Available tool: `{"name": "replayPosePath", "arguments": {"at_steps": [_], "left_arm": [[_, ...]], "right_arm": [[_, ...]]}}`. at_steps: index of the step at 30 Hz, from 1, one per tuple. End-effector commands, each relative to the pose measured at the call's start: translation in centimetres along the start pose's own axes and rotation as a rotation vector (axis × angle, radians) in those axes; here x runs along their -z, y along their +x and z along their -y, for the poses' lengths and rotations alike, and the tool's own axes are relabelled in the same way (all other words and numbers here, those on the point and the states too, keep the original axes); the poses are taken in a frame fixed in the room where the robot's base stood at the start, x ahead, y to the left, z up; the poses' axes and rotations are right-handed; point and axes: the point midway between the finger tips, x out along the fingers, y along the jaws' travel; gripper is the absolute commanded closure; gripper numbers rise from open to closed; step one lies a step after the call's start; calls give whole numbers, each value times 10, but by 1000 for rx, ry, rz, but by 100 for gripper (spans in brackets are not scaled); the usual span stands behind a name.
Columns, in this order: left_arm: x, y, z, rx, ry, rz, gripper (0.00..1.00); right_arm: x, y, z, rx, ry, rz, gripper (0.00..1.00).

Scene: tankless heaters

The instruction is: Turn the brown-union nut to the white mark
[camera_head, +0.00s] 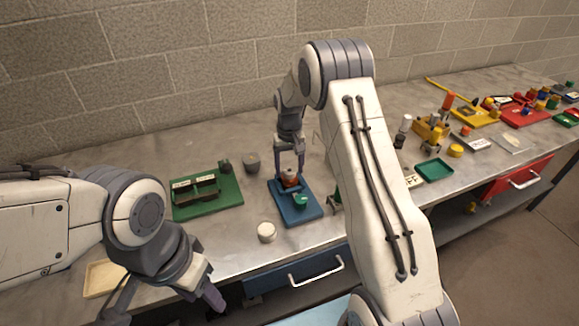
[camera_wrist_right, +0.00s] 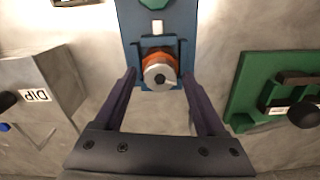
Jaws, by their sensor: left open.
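The brown-union nut (camera_head: 290,177) is an orange-brown ring on a blue fixture board (camera_head: 301,214). In the right wrist view the nut (camera_wrist_right: 158,62) shows behind a grey round end with a dark centre. A small white mark (camera_wrist_right: 157,27) lies on the blue board just above it in that view. My right gripper (camera_head: 289,172) points down at the nut. Its fingers (camera_wrist_right: 159,76) are apart, one on each side, with visible gaps to the nut. My left gripper (camera_head: 168,300) is open and empty at the lower left, near the bench's front edge.
A green board (camera_head: 228,197) with labelled dark blocks lies left of the blue board. A grey cup (camera_head: 252,162) and a white round pot (camera_head: 266,231) stand nearby. Several coloured trays and parts fill the right of the bench.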

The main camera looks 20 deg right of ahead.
Motion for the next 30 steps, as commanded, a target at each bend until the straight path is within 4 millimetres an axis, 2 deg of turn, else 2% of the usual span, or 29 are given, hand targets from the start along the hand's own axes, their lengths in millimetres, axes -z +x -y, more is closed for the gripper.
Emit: {"name": "replayPosePath", "arguments": {"at_steps": [1, 5, 17, 30], "left_arm": [[0, 0, 0, 0, 0, 0, 50], [0, 0, 0, 0, 0, 0, 50], [0, 0, 0, 0, 0, 0, 50], [0, 1, 0, 0, 0, 0, 50]], "right_arm": [[0, 0, 0, 0, 0, 0, 50], [0, 0, 0, 0, 0, 0, 100], [0, -1, 0, 0, 64, -1, 100], [1, -1, -1, 1, 414, -3, 100]]}}
